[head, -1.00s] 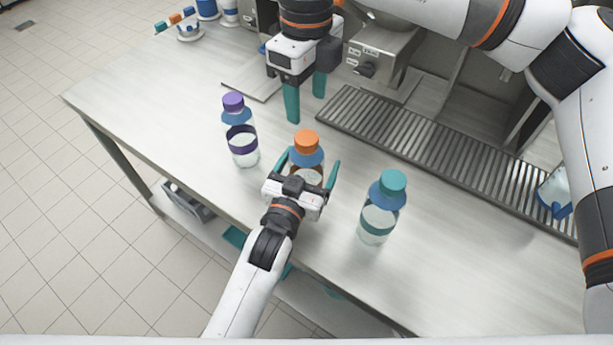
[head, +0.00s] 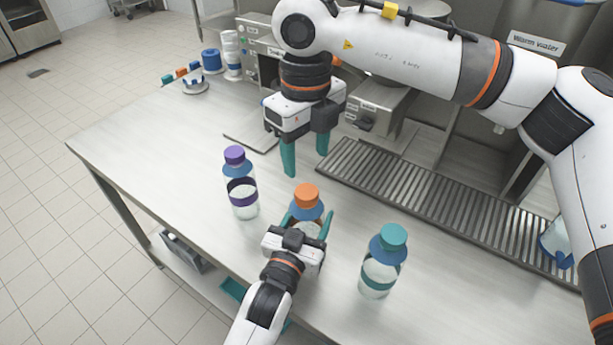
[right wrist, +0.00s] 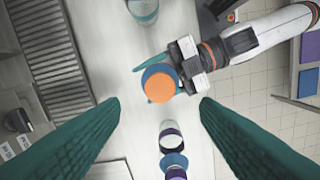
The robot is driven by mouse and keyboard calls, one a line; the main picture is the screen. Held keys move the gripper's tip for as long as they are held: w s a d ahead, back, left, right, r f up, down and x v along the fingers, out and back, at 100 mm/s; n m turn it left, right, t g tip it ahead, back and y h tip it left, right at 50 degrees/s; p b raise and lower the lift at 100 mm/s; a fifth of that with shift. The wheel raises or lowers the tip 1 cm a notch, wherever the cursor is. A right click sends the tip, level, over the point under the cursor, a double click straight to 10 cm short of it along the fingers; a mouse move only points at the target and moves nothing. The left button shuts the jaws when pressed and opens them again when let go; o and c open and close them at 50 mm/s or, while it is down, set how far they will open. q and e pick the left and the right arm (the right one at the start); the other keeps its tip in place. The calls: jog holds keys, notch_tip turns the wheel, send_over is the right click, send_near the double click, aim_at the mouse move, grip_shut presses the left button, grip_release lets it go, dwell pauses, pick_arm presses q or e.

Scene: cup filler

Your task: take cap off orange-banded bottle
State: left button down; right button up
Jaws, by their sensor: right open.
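The orange-capped bottle (head: 306,211) stands upright on the table, with its orange cap (head: 306,194) on. Its band is hidden behind my left gripper (head: 307,222), whose teal fingers lie on either side of the bottle; I cannot tell whether they press on it. My right gripper (head: 305,162) is open and empty, pointing down above the table behind the bottle. In the right wrist view, the orange cap (right wrist: 159,87) shows beyond and between the open right fingertips (right wrist: 160,102), clear of both.
A purple-capped bottle (head: 240,190) stands to the left and a teal-capped bottle (head: 381,270) to the right. A slatted drain grate (head: 430,190) runs along the back right. The left part of the table (head: 150,140) is clear.

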aim_at(306, 191)
jog(key=m, duration=0.8)
jog(key=shift+m, duration=0.3)
jog(key=m, duration=0.6)
jog(key=shift+m, duration=0.3)
jog(key=shift+f, duration=0.55)
notch_tip(306, 191, down, 7)
jog(key=shift+r, duration=0.1)
jog(key=c, duration=1)
jog(key=shift+c, duration=0.2)
